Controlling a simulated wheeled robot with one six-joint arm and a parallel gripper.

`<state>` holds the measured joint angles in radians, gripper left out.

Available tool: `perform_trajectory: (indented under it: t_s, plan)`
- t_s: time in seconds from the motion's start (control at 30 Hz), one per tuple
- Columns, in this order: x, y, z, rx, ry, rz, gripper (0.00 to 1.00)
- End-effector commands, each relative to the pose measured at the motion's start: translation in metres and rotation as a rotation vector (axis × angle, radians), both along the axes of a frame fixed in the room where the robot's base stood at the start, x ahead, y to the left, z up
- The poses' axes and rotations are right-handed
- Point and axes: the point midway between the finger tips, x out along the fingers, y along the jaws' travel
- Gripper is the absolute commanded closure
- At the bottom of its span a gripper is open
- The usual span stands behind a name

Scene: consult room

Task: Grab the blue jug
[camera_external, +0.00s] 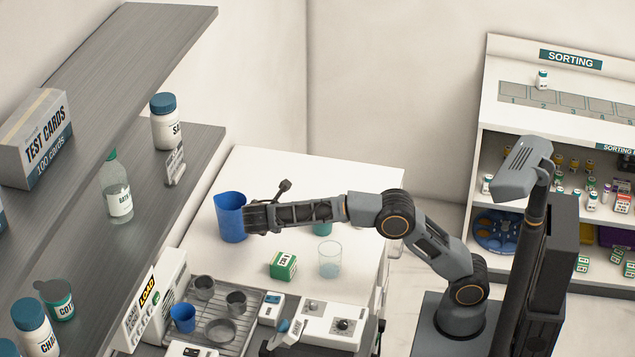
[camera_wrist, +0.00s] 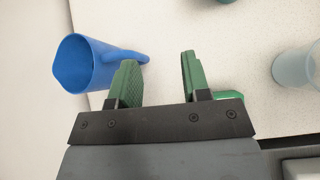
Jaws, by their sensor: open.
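The blue jug (camera_external: 231,219) stands upright on the white counter (camera_external: 285,175), near the grey shelves. In the wrist view the jug (camera_wrist: 84,64) is at the upper left, with its handle (camera_wrist: 128,54) pointing right, just beyond the left finger's tip. My gripper (camera_external: 250,217) is close beside the jug, on its right in the external view.
A green box (camera_external: 283,265) and a clear glass (camera_external: 330,260) stand nearer the front of the counter. A teal cup (camera_external: 322,229) is partly hidden behind my arm. A rack (camera_external: 245,335) holds metal cups and a smaller blue cup (camera_external: 183,318). The counter's back is clear.

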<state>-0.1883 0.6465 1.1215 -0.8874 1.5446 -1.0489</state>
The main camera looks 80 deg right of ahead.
Motion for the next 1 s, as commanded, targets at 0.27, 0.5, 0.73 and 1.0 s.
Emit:
perform_trajectory:
  t_s: [0.27, 0.5, 0.73, 1.0]
  plan:
    - [0.035, 0.064, -0.009, -0.247, 0.186, 0.155, 0.57]
    - [0.04, 0.063, -0.021, -0.303, 0.221, 0.18, 0.57]
    - [0.044, 0.024, -0.037, -0.299, 0.222, 0.179, 0.57]
    - [0.047, -0.001, -0.048, -0.3, 0.22, 0.18, 0.57]
